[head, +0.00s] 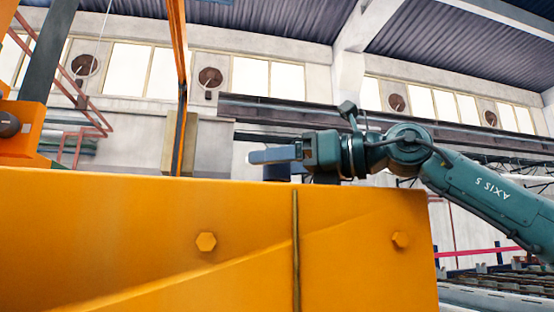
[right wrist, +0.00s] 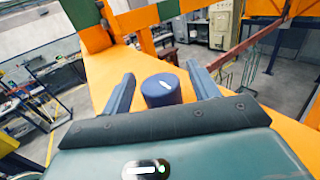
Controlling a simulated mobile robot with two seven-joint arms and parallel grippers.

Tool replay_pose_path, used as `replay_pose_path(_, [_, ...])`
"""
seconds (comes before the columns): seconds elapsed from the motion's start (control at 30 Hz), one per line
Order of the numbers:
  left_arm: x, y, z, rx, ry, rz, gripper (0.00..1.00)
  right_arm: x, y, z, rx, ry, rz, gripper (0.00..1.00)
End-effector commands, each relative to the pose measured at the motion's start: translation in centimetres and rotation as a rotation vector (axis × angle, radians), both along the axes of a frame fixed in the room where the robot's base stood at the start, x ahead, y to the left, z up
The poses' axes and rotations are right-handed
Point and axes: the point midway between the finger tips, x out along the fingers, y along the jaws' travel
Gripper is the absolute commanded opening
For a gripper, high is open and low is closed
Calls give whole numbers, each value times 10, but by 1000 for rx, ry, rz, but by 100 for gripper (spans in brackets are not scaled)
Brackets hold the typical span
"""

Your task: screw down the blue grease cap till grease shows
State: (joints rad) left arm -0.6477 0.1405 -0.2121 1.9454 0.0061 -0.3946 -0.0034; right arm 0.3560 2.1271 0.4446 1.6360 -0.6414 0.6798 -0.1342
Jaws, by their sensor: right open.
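The blue grease cap (right wrist: 162,92) stands upright on the orange beam in the right wrist view, with a small white mark on its top. In the head view a dark blue part of it (head: 276,173) shows low, behind the orange beam's top edge and under my right gripper (head: 272,155). My right gripper (right wrist: 160,77) is open, with one blue-grey finger on each side of the cap. Gaps show between the cap and both fingers. The base of the cap is partly hidden. My left gripper is not in view.
In the right wrist view, a workbench (right wrist: 40,95) stands on the floor at left and a grey cabinet (right wrist: 222,25) at the back.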

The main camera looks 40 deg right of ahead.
Motion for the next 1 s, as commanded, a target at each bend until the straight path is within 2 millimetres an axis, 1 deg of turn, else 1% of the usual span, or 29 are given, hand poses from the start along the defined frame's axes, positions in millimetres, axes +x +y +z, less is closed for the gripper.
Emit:
replay_pose_path(0.17, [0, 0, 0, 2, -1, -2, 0, 0, 0, 0, -1, 0, 0, 60])
replay_pose_path(0.7, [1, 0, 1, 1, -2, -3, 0, 0, 0, 0, 0, 0, 0, 17])
replay_pose_path(1.0, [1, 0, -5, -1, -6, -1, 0, -1, 0, -2, -4, -1, -38, 16])
